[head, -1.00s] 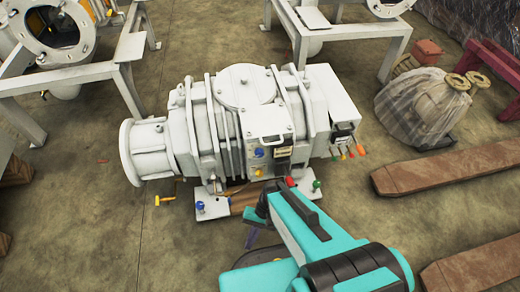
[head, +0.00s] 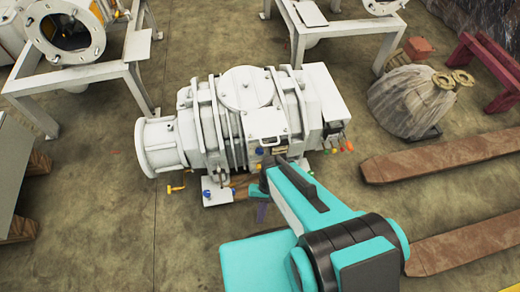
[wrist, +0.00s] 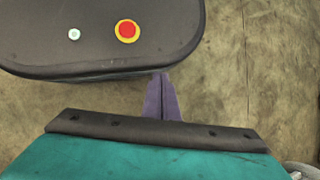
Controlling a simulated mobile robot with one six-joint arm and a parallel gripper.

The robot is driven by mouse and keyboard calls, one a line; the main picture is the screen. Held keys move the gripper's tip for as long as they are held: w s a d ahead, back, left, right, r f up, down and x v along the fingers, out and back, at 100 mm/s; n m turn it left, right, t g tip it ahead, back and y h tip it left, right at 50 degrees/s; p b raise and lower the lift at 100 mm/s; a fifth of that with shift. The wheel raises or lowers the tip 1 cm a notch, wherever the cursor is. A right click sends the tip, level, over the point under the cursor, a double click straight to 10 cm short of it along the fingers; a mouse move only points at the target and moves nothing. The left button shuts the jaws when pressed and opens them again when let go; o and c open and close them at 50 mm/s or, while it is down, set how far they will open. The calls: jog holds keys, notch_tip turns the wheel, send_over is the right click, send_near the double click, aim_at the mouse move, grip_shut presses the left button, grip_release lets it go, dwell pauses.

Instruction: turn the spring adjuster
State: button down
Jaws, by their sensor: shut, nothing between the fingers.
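The white screw vacuum machine (head: 207,130) lies on its side across the middle of the head view. A small blue knob (head: 260,151) shows on its front, and an orange knob (head: 349,146) sticks out at its right end. A yellow handle (head: 175,188) shows low by its left end. I cannot tell which part is the spring adjuster; my arm covers part of the machine's front panel. My gripper (wrist: 161,78) has purple fingers pressed together and empty.
Brown beams (head: 440,160) lie on the floor at right. A wrapped bundle (head: 408,103) stands at upper right. Metal stands (head: 82,75) are behind the machine. A grey slab (head: 12,170) is at the left edge. Floor left of the machine is open.

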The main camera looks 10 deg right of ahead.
jog(key=s+d+r+n+h+p, duration=0.1)
jog(key=d+r+p, duration=0.3)
jog(key=r+p, duration=0.6)
jog(key=s+d+r+n+h+p, duration=0.1)
jog(key=d+r+p, duration=0.4)
jog(key=r+p, duration=0.5)
jog(key=shift+r+h+p, duration=0.3)
jog(key=shift+h, duration=0.2)
jog(key=c, duration=2.5)
grip_release()
